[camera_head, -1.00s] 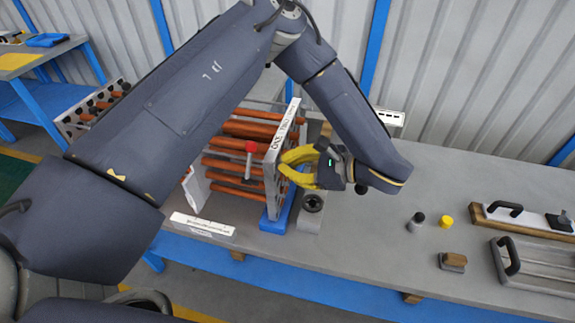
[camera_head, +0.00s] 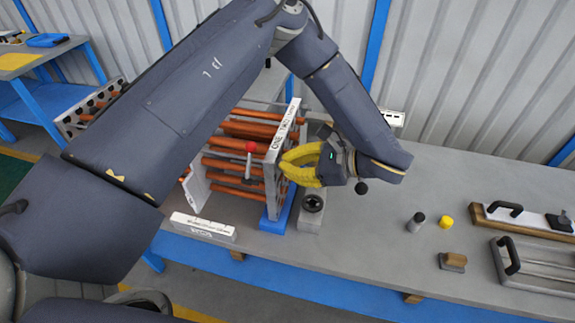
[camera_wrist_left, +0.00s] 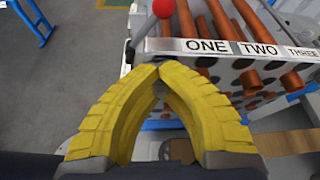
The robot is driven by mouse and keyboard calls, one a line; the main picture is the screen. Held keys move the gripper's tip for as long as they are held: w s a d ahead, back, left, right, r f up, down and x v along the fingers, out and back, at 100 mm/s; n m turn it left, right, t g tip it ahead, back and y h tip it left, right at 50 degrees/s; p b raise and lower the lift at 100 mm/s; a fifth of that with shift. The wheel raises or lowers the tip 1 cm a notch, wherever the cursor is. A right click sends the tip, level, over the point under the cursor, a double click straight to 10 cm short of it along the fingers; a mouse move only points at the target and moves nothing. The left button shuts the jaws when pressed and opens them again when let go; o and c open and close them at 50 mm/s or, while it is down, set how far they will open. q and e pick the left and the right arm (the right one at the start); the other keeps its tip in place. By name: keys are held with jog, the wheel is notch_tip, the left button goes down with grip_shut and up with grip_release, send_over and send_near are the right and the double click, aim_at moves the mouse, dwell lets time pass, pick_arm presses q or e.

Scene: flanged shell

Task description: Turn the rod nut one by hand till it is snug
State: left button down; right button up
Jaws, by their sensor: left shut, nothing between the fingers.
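The flanged shell is a set of copper-coloured tubes (camera_head: 247,128) between upright end plates. A plate along its top edge (camera_head: 284,132) is lettered, and the left wrist view shows ONE, TWO and THREE on it (camera_wrist_left: 227,46). My left gripper (camera_head: 286,161), with yellow ribbed fingers, is at the right-hand end plate. Its fingertips (camera_wrist_left: 159,70) meet below and left of the word ONE, with nothing seen between them. I cannot make out rod nut one; the fingers may hide it. My right gripper is not in view.
A red-knobbed lever (camera_head: 249,149) stands at the shell's near side. A dark round socket on a grey block (camera_head: 312,203) sits just below my gripper. A black-topped cylinder (camera_head: 416,221), a yellow cap (camera_head: 446,222) and a tray (camera_head: 540,272) lie right.

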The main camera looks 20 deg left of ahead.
pick_arm(q)
jog(key=shift+w+f+m+g, duration=0.1)
jog(key=shift+m+g, duration=0.8)
jog(key=shift+m, duration=0.5)
jog(key=c, duration=2.1)
grip_release()
jog(key=shift+d, duration=0.1)
jog(key=o, duration=0.6)
jog(key=v, duration=1.2)
jog(key=shift+w+r, duration=0.1)
jog(key=shift+r, duration=0.1)
